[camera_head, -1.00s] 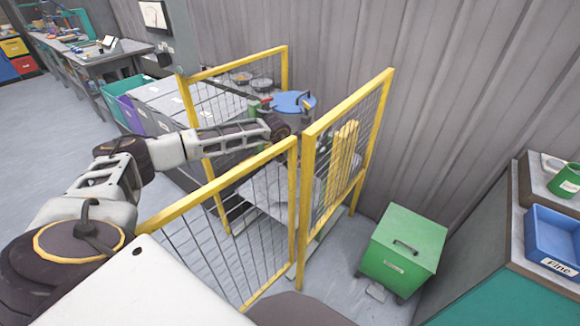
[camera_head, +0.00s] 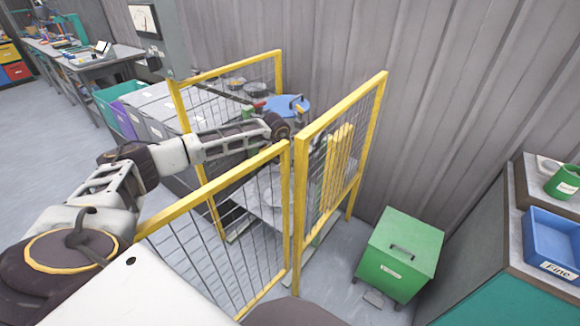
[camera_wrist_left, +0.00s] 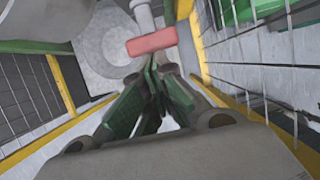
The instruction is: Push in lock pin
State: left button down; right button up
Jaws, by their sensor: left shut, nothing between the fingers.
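In the left wrist view a red bar-shaped piece (camera_wrist_left: 152,41) sits across a grey rod (camera_wrist_left: 143,15), just beyond my left gripper (camera_wrist_left: 154,68). The red piece may be the lock pin's head; I cannot tell for sure. The green fingers are shut with nothing between them, and their tips point at the red piece from close by. I cannot tell if they touch it. In the head view my left arm reaches over the yellow-framed mesh fence (camera_head: 238,173), and its gripper is largely hidden beyond the wrist. My right gripper is not in view.
Yellow-framed mesh panels close in the work spot, with a blue-lidded vessel (camera_head: 288,104) inside. A green box (camera_head: 401,254) stands on the floor outside. A blue tray (camera_head: 552,240) and green cup (camera_head: 562,181) rest on the right bench. The floor at left is open.

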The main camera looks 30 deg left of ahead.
pick_arm(q)
jog(key=v, duration=0.8)
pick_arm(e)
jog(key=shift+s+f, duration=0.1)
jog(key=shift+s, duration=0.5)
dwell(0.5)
